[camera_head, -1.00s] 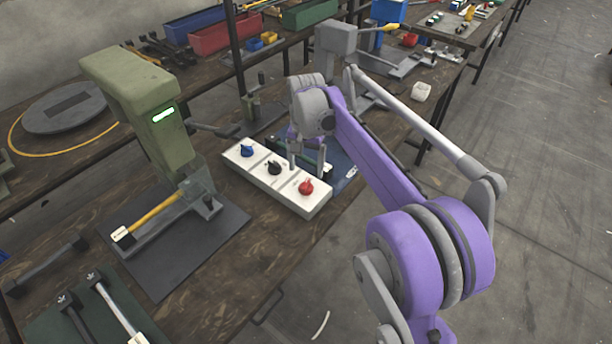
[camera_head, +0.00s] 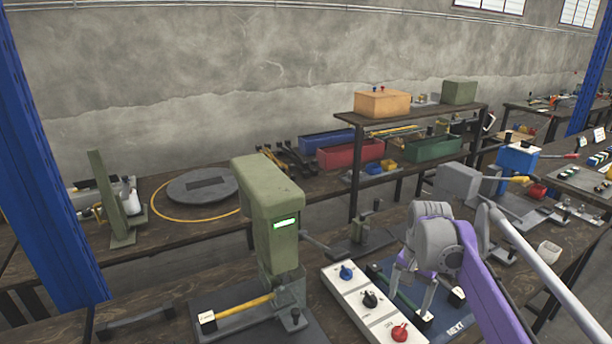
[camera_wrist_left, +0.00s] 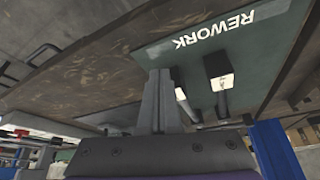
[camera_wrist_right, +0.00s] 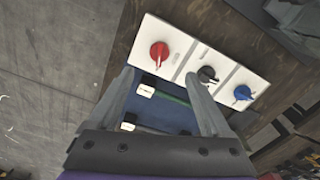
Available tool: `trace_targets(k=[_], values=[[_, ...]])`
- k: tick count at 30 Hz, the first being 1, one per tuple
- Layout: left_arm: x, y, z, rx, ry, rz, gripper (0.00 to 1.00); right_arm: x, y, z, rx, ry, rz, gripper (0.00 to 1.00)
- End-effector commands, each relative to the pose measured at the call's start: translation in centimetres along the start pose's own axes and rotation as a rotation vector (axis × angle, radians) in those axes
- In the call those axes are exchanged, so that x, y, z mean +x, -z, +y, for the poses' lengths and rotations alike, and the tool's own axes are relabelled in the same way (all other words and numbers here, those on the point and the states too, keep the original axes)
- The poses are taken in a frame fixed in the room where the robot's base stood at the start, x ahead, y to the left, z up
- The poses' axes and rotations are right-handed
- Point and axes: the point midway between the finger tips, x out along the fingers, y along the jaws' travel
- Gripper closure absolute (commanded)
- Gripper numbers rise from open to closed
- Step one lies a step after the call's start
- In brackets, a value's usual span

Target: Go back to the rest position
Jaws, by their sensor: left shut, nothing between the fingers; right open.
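My right gripper (camera_head: 414,290) is open and empty, beside the white switch box and above the blue NEXT mat (camera_head: 455,330). In the right wrist view the fingers (camera_wrist_right: 160,78) stand apart, with parts with white ends (camera_wrist_right: 146,90) on the mat seen between them. The white switch box (camera_head: 352,302) carries a blue, a black and a red knob. My left gripper is outside the head view. In the left wrist view its fingers (camera_wrist_left: 160,100) are shut with nothing between them, over the green REWORK mat (camera_wrist_left: 260,30).
A grey press (camera_head: 460,185) stands beyond my right arm. Behind are a round grey plate (camera_head: 200,186), coloured bins (camera_head: 350,153) and a blue post (camera_head: 45,160).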

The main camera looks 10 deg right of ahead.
Motion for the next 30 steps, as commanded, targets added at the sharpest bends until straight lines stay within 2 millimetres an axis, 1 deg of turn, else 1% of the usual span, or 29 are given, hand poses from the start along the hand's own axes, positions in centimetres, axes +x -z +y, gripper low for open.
trace_targets(k=[2,5,6,8,9,13,15,18,21,24,27,30], values=[[-0.4,0.3,0.0,0.0,0.0,0.002,1.0,-0.5,-1.7,0.1,-0.049,0.015,0.02,0.17],[-1.0,0.7,0.0,0.0,0.0,0.005,1.0,-1.0,-4.8,0.6,-0.151,0.044,0.065,0.17],[-1.3,0.9,0.0,0.0,0.0,0.006,1.0,-1.1,-6.3,1.0,-0.2,0.057,0.086,0.17],[-1.7,1.3,0.0,0.0,0.0,0.008,1.0,-1.0,-8.6,1.6,-0.277,0.078,0.122,0.17],[-2.0,1.5,0.0,0.0,0.0,0.01,1.0,-0.8,-10.1,2.0,-0.327,0.091,0.146,0.17],[-2.8,2.2,0.0,0.0,0.0,0.014,1.0,0.4,-14.9,3.9,-0.491,0.131,0.228,0.17],[-3.3,2.5,0.0,0.0,0.0,0.017,1.0,1.4,-17.3,5.0,-0.575,0.15,0.272,0.17],[-3.9,3.0,0.0,0.0,0.0,0.021,1.0,3.0,-20.2,6.5,-0.682,0.172,0.332,0.17],[-4.2,3.4,0.0,0.0,0.0,0.024,1.0,4.5,-22.3,7.7,-0.763,0.187,0.38,0.17],[-4.5,3.6,0.0,0.0,0.0,0.026,1.0,5.6,-23.6,8.5,-0.816,0.196,0.412,0.17],[-4.5,3.7,0.0,0.0,0.0,0.026,1.0,6.2,-24.1,8.8,-0.84,0.199,0.427,0.17],[-4.5,3.7,0.0,0.0,0.0,0.026,1.0,6.3,-24.3,8.9,-0.847,0.2,0.431,0.17]])
